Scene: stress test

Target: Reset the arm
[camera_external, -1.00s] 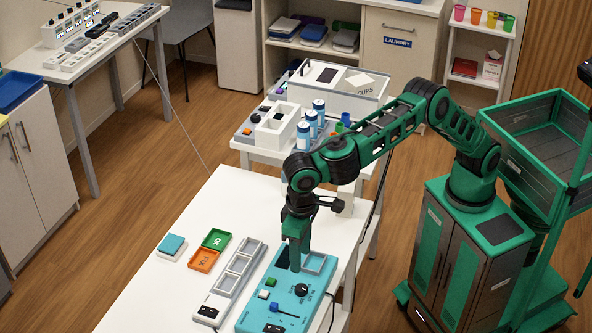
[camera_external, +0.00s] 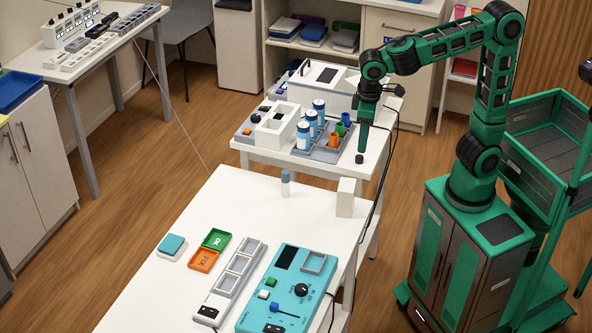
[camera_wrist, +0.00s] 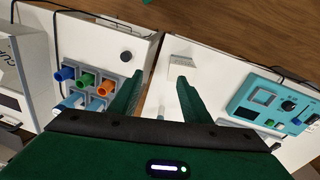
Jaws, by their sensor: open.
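My green arm is raised above its cabinet base in the external view, with its forearm reaching left and its wrist hanging down. My gripper (camera_external: 363,150) points down near the right edge of the back white table (camera_external: 376,140). In the wrist view my gripper (camera_wrist: 158,80) shows two green fingers spread apart with nothing held between them. The gap between the two tables lies below the fingers.
A teal control panel (camera_external: 290,262), a grey tray (camera_external: 236,272), a white block (camera_external: 345,198) and a blue-capped vial (camera_external: 285,184) are on the front table (camera_external: 240,195). The back table holds cans (camera_external: 303,136), coloured cups (camera_external: 340,130) and a black knob (camera_external: 360,159).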

